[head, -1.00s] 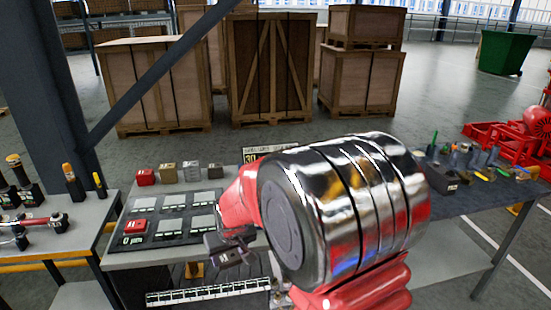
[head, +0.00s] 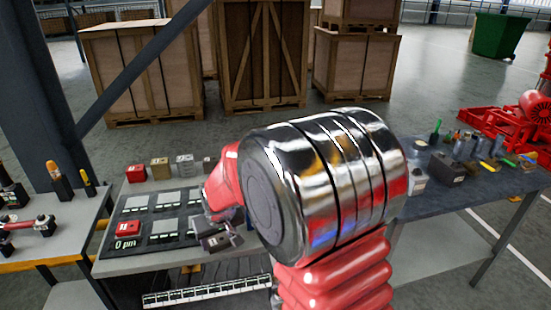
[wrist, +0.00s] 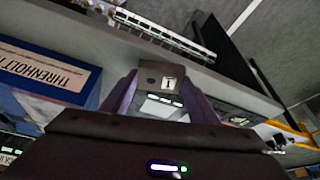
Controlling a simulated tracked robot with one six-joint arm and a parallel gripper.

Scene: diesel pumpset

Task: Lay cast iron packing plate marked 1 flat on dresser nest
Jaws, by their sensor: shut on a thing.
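The packing plate marked 1 (wrist: 151,79) is a small grey-brown piece between my gripper's (wrist: 150,95) fingertips in the wrist view, its white "1" label showing. In the head view a dark piece (head: 222,241), which looks like the same plate, is held by my gripper (head: 212,225) beside the lower right of a black board. The board (head: 122,228) has several light pads and a red block in it, with "0 µm" at its front corner. I cannot tell for certain that this board is the dresser nest. My arm hides the table to the right.
Several small blocks, including a red one (head: 136,173) and a brass one (head: 160,168), stand along the table's back. A white marked strip (head: 205,293) lies below the board. A side table (head: 470,190) at right holds tools. A sign (wrist: 40,75) shows in the wrist view.

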